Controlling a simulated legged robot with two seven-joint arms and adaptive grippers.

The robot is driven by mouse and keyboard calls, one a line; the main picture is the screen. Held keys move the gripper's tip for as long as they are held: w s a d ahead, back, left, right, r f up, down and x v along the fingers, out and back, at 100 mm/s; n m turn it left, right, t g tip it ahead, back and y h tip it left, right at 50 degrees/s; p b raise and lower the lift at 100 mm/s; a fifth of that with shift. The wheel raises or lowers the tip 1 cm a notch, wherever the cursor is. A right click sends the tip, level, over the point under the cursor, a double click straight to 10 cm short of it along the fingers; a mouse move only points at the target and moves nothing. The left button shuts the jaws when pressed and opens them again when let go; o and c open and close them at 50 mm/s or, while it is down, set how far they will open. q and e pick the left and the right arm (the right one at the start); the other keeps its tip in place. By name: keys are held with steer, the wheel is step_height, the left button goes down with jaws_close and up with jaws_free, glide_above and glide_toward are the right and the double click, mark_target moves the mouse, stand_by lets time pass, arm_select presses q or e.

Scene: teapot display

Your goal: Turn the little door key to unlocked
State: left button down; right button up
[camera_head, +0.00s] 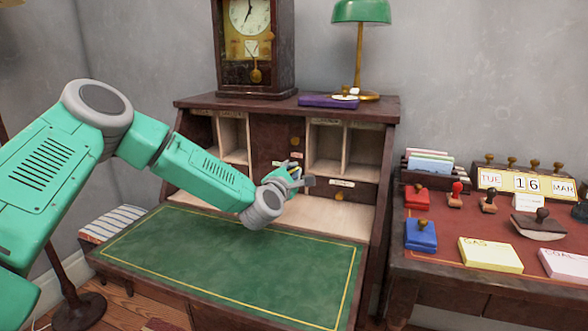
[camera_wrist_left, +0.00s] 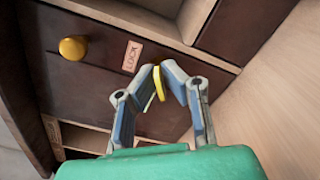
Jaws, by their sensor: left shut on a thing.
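The small brass-yellow key (camera_wrist_left: 159,85) shows between the fingertips of my left gripper (camera_wrist_left: 161,74), which is shut on it. The key stands in front of the dark wooden little door (camera_wrist_left: 95,88), beside a plate reading "LOCK" (camera_wrist_left: 131,57). Its shaft and keyhole are hidden by the fingers. A round brass knob (camera_wrist_left: 73,47) sits further left on the door. In the head view my left gripper (camera_head: 296,178) is at the lower part of the little door (camera_head: 268,140) in the desk's middle and largely covers the key. My right gripper is out of view.
Open pigeonholes (camera_head: 326,145) flank the door. The green writing surface (camera_head: 230,260) below is clear. A clock (camera_head: 250,50), a purple book (camera_head: 327,102) and a green lamp (camera_head: 360,45) stand on top. Another desk (camera_head: 470,275) with stamps and pads is at right.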

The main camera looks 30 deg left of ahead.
arm_select(q)
steer(key=m+p, duration=0.1)
steer(key=m, duration=0.3)
steer(key=shift+f, duration=0.2)
steer(key=shift+s+f+m+p, duration=0.15)
steer(key=shift+m+p, duration=0.5)
steer(key=shift+m, duration=0.75)
steer(key=shift+f, duration=0.1)
steer(key=c, duration=1.7)
jaws_free()
steer(key=shift+c, duration=0.2)
steer(key=shift+r, duration=0.2)
steer(key=v, duration=1.1)
steer(key=shift+s+f, duration=0.2)
steer(key=shift+s, duration=0.1)
